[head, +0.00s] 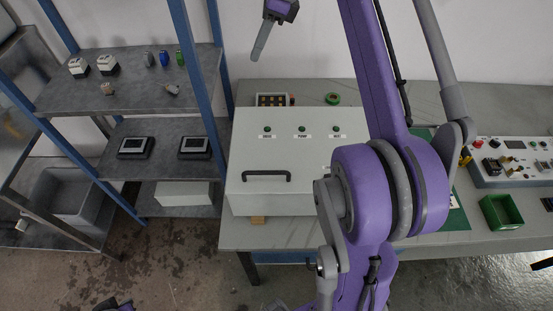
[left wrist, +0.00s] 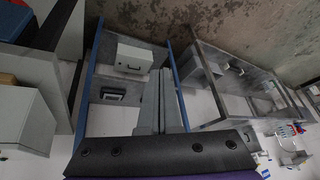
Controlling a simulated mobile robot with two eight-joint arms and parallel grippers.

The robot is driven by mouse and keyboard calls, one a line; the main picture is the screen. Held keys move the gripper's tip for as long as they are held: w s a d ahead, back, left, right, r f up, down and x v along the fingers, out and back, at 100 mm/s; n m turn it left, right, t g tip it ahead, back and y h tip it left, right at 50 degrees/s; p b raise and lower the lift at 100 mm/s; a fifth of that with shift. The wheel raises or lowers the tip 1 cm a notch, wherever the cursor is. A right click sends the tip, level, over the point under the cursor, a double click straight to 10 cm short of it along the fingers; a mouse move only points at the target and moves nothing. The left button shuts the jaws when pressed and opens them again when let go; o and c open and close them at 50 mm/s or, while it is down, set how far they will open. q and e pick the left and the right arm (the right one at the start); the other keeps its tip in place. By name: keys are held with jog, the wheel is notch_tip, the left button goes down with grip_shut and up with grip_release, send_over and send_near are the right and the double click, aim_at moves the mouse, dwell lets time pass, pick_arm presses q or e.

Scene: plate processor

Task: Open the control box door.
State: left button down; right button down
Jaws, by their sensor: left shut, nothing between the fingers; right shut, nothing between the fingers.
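The control box (head: 290,150) is a large light-grey box on the table, with a dark bar handle (head: 266,176) on its front and green indicators along its top. Its door looks shut. My purple right arm hides its right part. My right gripper (head: 260,46) is shut and empty, high near the back wall, apart from the handle. My left gripper (left wrist: 160,103) is shut and empty in the left wrist view, pointing toward the shelf rack. In the head view only a small purple part of my left arm shows at the bottom edge.
A blue-posted shelf rack (head: 180,62) stands left of the table and holds small devices and a white box (head: 185,194). Floor in front is clear.

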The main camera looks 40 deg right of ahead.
pick_arm(q)
jog(key=w+d+m+t, duration=0.1)
jog(key=w+d+m, duration=0.1)
jog(key=d+m, duration=0.8)
jog(key=m+t+h, duration=0.4)
jog(key=m+h, duration=0.5)
jog(key=m, duration=2.3)
send_near(279, 193)
jog(key=w+d, duration=0.4)
jog(key=w, duration=0.1)
jog(key=w+d+f, duration=0.1)
jog(key=w+d, duration=0.1)
jog(key=shift+w, duration=0.2)
jog(key=shift+w+r, duration=0.1)
jog(key=shift+r, duration=0.9)
